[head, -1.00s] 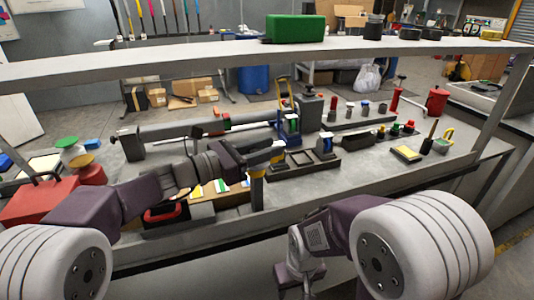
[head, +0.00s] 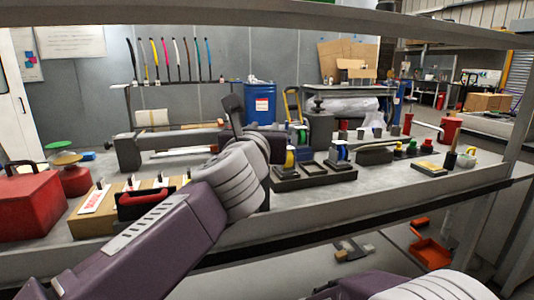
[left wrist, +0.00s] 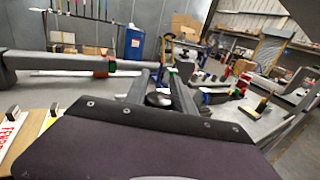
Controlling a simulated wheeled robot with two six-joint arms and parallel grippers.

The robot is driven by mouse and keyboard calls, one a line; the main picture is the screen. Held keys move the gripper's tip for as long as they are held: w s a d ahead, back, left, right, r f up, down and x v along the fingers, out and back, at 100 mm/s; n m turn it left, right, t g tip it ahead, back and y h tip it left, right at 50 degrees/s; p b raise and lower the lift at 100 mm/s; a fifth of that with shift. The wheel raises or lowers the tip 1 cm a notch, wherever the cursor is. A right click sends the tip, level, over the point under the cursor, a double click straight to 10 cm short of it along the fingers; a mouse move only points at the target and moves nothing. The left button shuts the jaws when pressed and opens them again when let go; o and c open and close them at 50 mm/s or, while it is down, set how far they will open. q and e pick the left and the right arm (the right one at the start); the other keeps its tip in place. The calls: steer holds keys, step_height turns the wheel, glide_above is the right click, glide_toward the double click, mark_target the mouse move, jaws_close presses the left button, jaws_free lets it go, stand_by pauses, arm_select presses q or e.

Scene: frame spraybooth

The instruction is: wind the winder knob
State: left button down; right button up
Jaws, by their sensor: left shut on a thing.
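My left arm reaches in from the lower left over the bench, and its gripper (head: 256,128) is largely hidden behind its own wrist in the head view. In the left wrist view its two dark fingers (left wrist: 160,74) converge around a dark rounded knob (left wrist: 158,99), which I take to be the winder knob. The gripper is shut on it. The knob's base is hidden behind the gripper body, and the head view does not show this contact. My right gripper is out of view; only part of its arm shows at the bottom.
A red case (head: 30,205) and a cardboard box (head: 92,212) stand at the left. A long grey tube (head: 180,138) lies behind my wrist. Spools in dark trays (head: 300,180) stand to the right. A shelf edge (head: 300,20) crosses above.

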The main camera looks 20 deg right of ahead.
arm_select(q)
steer(key=shift+n+t+y, duration=0.4)
steer(key=shift+n+y, duration=0.3)
steer(key=shift+y, duration=0.4)
steer(key=shift+a+r+n+y+p, duration=0.1)
steer(key=shift+a+n+y+p, duration=0.05)
steer(key=shift+n+y+p, duration=0.4)
steer(key=n+y+p, duration=0.1)
steer(key=y+p, duration=0.1)
steer(key=p, duration=0.1)
steer(key=shift+w+a+t, duration=0.1)
steer(key=shift+a+t, duration=0.1)
steer(key=shift+t, duration=0.1)
steer(key=shift+a+n+y+p, duration=0.15)
steer(key=shift+n+y+p, duration=0.2)
steer(key=shift+y+p, duration=0.35)
steer(key=c, duration=1.1)
jaws_free()
